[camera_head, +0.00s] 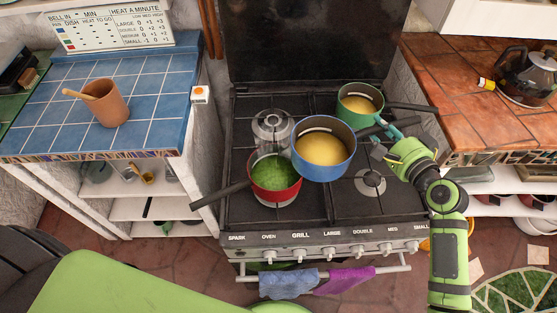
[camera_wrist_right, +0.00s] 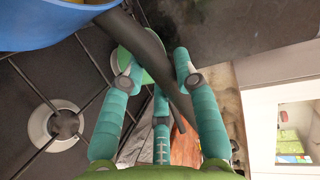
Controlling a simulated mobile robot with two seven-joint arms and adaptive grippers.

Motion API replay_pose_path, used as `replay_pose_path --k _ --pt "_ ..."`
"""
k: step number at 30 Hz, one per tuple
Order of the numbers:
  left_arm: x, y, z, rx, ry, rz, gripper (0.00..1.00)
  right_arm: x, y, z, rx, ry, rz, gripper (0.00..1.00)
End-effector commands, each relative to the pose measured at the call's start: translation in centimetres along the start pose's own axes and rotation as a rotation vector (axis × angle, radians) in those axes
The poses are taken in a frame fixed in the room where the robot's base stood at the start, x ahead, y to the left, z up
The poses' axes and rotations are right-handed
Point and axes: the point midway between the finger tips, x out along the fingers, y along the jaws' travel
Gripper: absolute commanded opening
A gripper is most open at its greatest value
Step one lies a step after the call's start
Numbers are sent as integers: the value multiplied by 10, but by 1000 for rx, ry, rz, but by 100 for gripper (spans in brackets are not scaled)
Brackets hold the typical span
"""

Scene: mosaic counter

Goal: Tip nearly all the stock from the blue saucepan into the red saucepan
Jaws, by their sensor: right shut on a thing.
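The blue saucepan (camera_head: 326,174) holds yellow stock and looks level, near the middle of the hob in the head view. It overlaps the right edge of the red saucepan (camera_head: 276,196) in the picture and seems raised above the hob. The red saucepan stands on the front left burner with green contents. My right gripper (camera_head: 383,138) is shut on the blue saucepan's dark handle (camera_head: 368,131). In the right wrist view that handle (camera_wrist_right: 150,50) runs between the teal fingers (camera_wrist_right: 156,76), and the blue pan (camera_wrist_right: 40,22) shows at top left. My left gripper is not in view.
A green saucepan (camera_head: 345,113) with yellow contents stands on the back right burner, its handle pointing right. A metal burner or pot-like item (camera_head: 272,127) is at the back left. The front right burner (camera_head: 370,182) is bare. Towels (camera_head: 345,280) hang on the oven rail.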

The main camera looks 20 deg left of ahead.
Motion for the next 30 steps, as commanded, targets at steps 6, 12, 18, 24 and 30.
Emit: replay_pose_path --k 6,12,18,24,30 --pt "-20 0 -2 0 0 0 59 53 -6 11 21 64 -7 0" --pt "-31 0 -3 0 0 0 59 84 -6 23 33 86 -10 0" --pt "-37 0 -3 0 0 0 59 98 -5 31 39 86 -13 0" --pt "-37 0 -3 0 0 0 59 101 -5 33 42 85 -14 0" --pt "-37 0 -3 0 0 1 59 101 -5 33 42 85 -15 0"
